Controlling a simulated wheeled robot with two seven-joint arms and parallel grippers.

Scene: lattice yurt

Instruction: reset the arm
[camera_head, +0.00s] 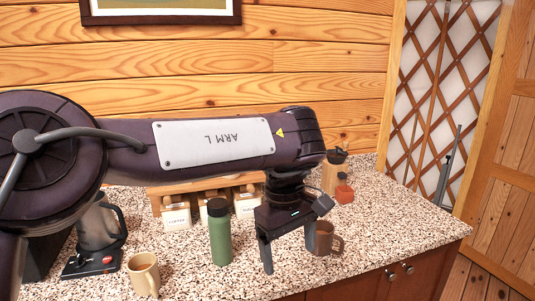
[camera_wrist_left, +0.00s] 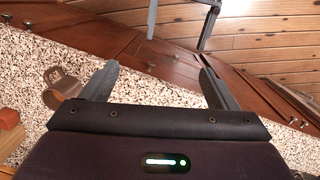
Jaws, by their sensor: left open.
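My left arm, labelled "ARM L", reaches across the head view from the left. Its left gripper (camera_head: 289,254) hangs down over the front part of the speckled counter (camera_head: 365,205). The two fingers are apart with nothing between them. In the left wrist view the left gripper (camera_wrist_left: 158,88) also shows its fingers spread and empty. A brown mug (camera_head: 325,240) stands close beside the gripper on the right, partly behind a finger in the head view. The brown mug also shows in the left wrist view (camera_wrist_left: 66,84), left of the fingers.
A green bottle (camera_head: 219,234) stands left of the gripper, and a tan mug (camera_head: 144,274) is near the front left. A kettle (camera_head: 98,228) is at far left. Labelled canisters (camera_head: 177,214) stand behind. A red-brown box (camera_head: 344,194) is at the back right.

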